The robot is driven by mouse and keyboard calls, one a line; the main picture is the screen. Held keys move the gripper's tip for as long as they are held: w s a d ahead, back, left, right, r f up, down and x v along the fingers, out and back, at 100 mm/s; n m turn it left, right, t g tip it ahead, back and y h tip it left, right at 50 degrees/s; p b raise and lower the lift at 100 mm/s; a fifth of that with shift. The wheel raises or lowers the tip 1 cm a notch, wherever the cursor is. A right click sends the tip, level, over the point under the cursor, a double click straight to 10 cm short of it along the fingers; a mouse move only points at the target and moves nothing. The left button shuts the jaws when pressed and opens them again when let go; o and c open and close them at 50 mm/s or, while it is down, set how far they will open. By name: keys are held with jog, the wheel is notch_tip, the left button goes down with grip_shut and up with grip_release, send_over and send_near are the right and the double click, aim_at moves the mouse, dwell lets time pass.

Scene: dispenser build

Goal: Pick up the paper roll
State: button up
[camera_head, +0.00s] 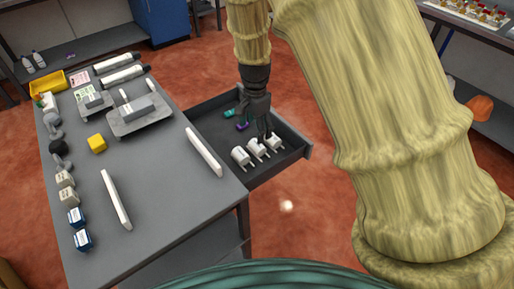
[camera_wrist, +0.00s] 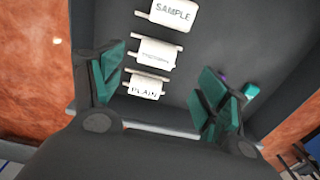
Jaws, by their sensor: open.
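Three white paper rolls on spindles lie in a row in the open dark drawer (camera_head: 200,118). In the head view they are a left roll (camera_head: 241,157), a middle roll (camera_head: 258,149) and a right roll (camera_head: 274,143). In the wrist view their labels read "SAMPLE" (camera_wrist: 172,13), a small word I cannot read surely on the middle one (camera_wrist: 155,53), and "PLAIN" (camera_wrist: 145,88). My gripper (camera_head: 258,130) is over the drawer beside the rolls. Its teal-padded fingers (camera_wrist: 162,75) are spread apart, with nothing held. The middle and "PLAIN" rolls appear between or near the fingers.
A teal piece (camera_head: 229,113) and a purple piece (camera_head: 242,126) lie at the drawer's back.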

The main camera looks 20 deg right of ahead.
aim_at(256, 145)
notch_tip(256, 145, down, 3)
jog(key=shift+s+f+p, duration=0.15)
jog(key=shift+f+p, duration=0.2)
jog(key=shift+f, duration=0.65)
jog(key=shift+s+f+p, duration=0.1)
jog(key=shift+f+p, duration=0.2)
jog(key=shift+f, duration=1.55)
jog(key=c, duration=1.1)
